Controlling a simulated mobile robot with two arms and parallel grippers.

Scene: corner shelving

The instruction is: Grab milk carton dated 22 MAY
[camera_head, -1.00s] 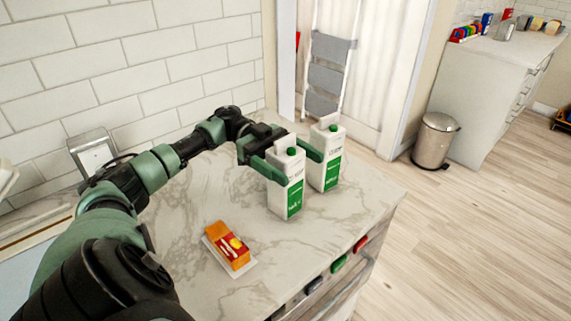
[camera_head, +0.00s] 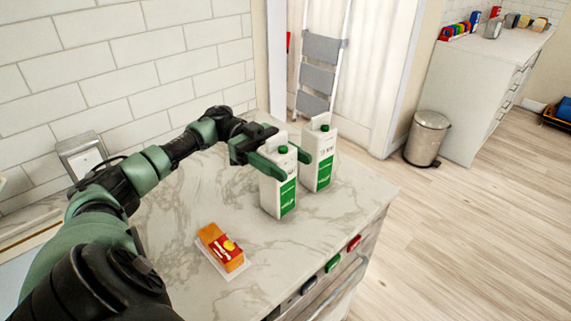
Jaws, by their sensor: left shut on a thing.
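Two white and green milk cartons with green caps stand side by side on the marble counter (camera_head: 180,270). My left gripper (camera_head: 282,163) is shut on the nearer milk carton (camera_head: 278,197), its green fingers on either side of the upper part. The other milk carton (camera_head: 318,165) stands just behind it to the right, upright. The print on both cartons is too small to read, so I cannot tell which one is dated 22 MAY. My right gripper is not in view.
An orange and red packet (camera_head: 222,246) lies on the counter near the front. A trash bin (camera_head: 427,138) stands on the floor beyond the counter. Free counter lies left of the cartons.

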